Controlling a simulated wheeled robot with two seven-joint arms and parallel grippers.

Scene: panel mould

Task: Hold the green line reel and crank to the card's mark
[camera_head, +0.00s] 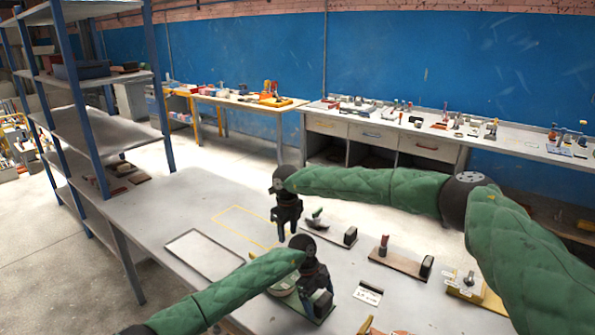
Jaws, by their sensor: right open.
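A green-edged base (322,316) with a pale rounded part (283,289) lies on the table at the front, mostly hidden by my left arm and gripper; this may be the green line reel. My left gripper (318,300) is right over it, pointing down; its fingertips are too hidden to tell whether it is shut on anything. A small white card (368,292) with dark marks, too small to read, stands to the right of it. My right gripper (286,234) is open, pointing down further back, left of a dark-handled device (316,222).
A brown board with an upright handle (384,247) and a yellow-based device (468,284) stand to the right. A white framed panel (204,256) and a yellow outline (243,226) lie left. A blue-post shelf (90,120) stands left; a cluttered bench (385,135) is behind.

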